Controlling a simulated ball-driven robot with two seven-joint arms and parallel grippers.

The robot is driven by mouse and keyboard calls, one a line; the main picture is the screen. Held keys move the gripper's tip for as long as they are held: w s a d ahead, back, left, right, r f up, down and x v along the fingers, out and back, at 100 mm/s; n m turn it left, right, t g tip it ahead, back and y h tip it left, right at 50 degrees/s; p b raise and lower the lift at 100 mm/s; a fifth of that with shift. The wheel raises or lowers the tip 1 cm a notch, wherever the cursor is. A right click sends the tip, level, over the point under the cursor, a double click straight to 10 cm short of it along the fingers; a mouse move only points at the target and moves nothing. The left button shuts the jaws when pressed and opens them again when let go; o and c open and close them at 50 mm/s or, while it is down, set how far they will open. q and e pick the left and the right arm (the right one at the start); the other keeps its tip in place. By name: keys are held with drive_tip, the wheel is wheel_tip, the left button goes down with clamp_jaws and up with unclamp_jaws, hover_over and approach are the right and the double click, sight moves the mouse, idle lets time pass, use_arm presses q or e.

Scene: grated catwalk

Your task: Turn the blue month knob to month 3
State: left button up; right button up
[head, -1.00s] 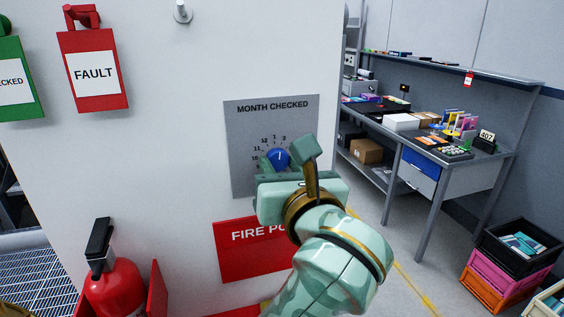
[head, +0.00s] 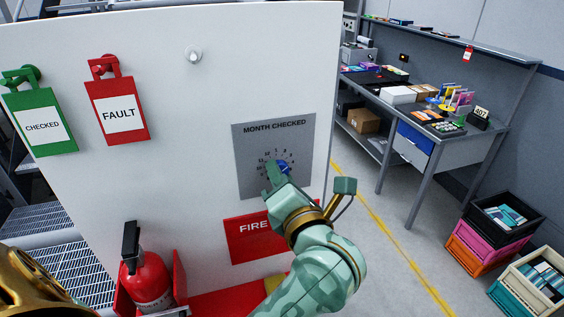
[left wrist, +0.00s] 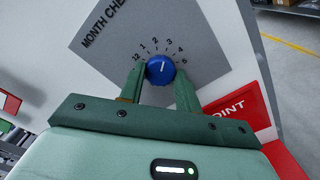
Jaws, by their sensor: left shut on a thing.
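The blue month knob (left wrist: 160,70) sits on a grey MONTH CHECKED plate (left wrist: 215,60) with a ring of numbers. Its white mark points roughly toward the 3 in the left wrist view. My left gripper (left wrist: 160,80) is shut on the knob, one green finger on each side. In the head view the knob (head: 285,168) shows only partly behind my left gripper (head: 278,176), and the plate (head: 302,135) is partly covered by it. My right gripper is not in view.
A red fire point sign (head: 245,243) is below the plate. A fire extinguisher (head: 147,280), a green CHECKED tag (head: 42,125) and a red FAULT tag (head: 118,112) are left. A workbench (head: 445,155) and stacked crates (head: 480,240) stand right.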

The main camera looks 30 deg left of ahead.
use_arm(q)
drive_tip(key=shift+m+p, duration=0.6)
drive_tip(key=shift+p, duration=0.1)
drive_tip(key=o, duration=1)
